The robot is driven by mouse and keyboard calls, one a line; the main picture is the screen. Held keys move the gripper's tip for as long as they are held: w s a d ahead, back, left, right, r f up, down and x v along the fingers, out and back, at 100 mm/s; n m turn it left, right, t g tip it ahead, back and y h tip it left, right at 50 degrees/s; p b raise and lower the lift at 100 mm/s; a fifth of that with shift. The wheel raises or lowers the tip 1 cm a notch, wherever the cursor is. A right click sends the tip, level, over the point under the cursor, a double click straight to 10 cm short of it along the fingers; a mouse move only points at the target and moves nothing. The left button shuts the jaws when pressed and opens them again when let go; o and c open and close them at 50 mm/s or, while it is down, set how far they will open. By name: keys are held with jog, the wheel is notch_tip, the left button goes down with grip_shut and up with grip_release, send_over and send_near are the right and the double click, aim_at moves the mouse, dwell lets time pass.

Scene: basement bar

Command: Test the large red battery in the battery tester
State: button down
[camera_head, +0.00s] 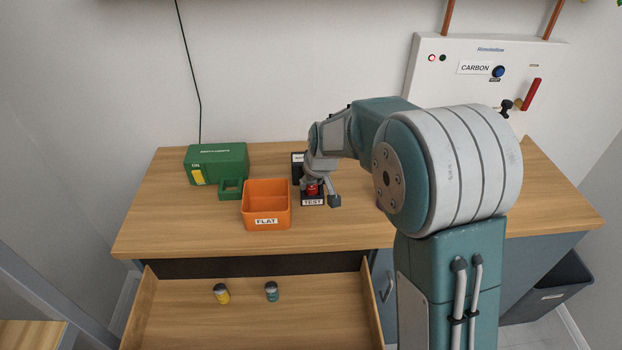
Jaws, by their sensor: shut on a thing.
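The large red battery (312,188) shows as a small red patch under my gripper (313,184), just above or in the dark battery tester (313,202) labelled TEST. My gripper points down and is shut on the battery. The arm hides most of the battery and the back of the tester. I cannot tell whether the battery touches the tester's base.
An orange bin (266,219) labelled FLAT stands left of the tester. A green box (216,163) and a small green holder (231,189) are further left. The open drawer (180,322) holds a yellow battery (222,293) and a teal battery (271,291). A white CARBON panel (450,95) hangs behind.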

dwell(0.4)
jog(key=shift+c, duration=1)
grip_release()
jog(key=v, duration=1.1)
jog(key=shift+r, duration=0.4)
jog(key=shift+s, duration=0.15)
jog(key=s+d+r+m, duration=0.1)
jog(key=s+d+r, duration=0.2)
jog(key=s, duration=0.4)
jog(key=s+d+r+m, duration=0.1)
jog(key=s+d+r, duration=0.2)
jog(key=s, duration=0.3)
jog(key=s+d+f+m+h, duration=0.1)
jog(key=s+d, duration=0.1)
jog(key=s, duration=0.5)
jog(key=s+d+f+m+t, duration=0.1)
jog(key=s, duration=0.6)
jog(key=shift+s+d+m+h, duration=0.3)
jog(key=shift+s+d+h, duration=0.1)
